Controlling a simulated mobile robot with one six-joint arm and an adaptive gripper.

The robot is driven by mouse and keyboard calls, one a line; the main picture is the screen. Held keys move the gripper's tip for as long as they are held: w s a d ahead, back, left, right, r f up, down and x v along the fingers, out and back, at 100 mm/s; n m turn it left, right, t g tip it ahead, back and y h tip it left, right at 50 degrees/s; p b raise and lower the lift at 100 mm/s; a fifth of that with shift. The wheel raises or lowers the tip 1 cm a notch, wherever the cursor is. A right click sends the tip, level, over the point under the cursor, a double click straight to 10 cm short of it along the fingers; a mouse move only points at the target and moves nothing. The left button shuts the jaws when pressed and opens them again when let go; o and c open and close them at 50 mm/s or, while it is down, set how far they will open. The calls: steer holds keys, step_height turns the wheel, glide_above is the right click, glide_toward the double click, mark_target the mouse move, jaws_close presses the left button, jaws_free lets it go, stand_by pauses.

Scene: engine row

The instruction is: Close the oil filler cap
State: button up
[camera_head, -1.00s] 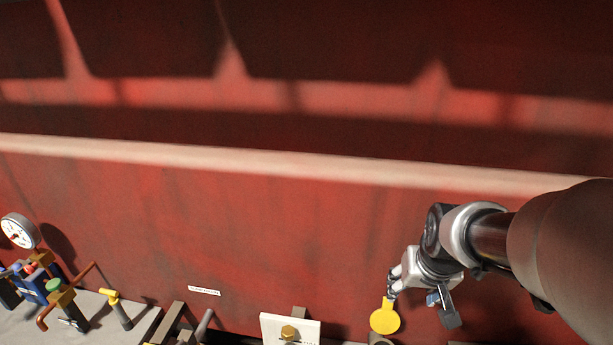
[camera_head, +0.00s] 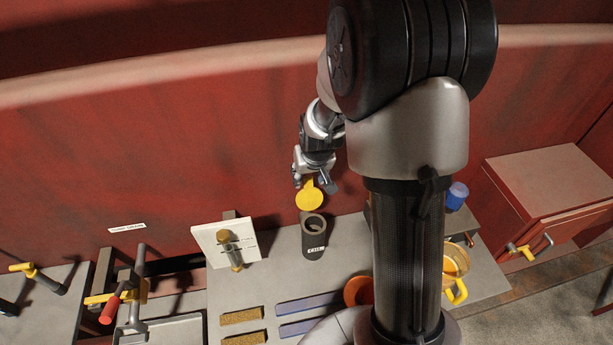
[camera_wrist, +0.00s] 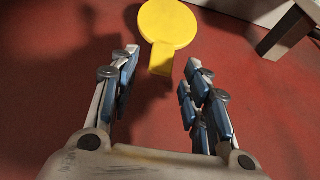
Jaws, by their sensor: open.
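The yellow oil filler cap (camera_head: 309,198) is a round disc with a short tab, standing just above and behind the dark filler neck (camera_head: 313,238). The neck's round mouth is uncovered. My gripper (camera_head: 313,182) is behind the cap, on the tab side. In the wrist view the cap (camera_wrist: 168,22) lies ahead of my open gripper (camera_wrist: 157,78), with its tab (camera_wrist: 162,60) pointing back between the fingertips. The fingers stand apart on both sides of the tab, and I see no grip on it. The hinge is hard to make out.
A white plate with a brass fitting (camera_head: 228,244) stands left of the neck. Orange and yellow containers (camera_head: 455,262) and a blue-capped item (camera_head: 456,194) are at the right. The red wall (camera_head: 180,150) rises close behind. My arm hides part of the bench.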

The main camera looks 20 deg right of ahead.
mark_target(309, 194)
steer(key=shift+x, duration=1.35)
steer(key=shift+c, duration=0.3)
jaws_close()
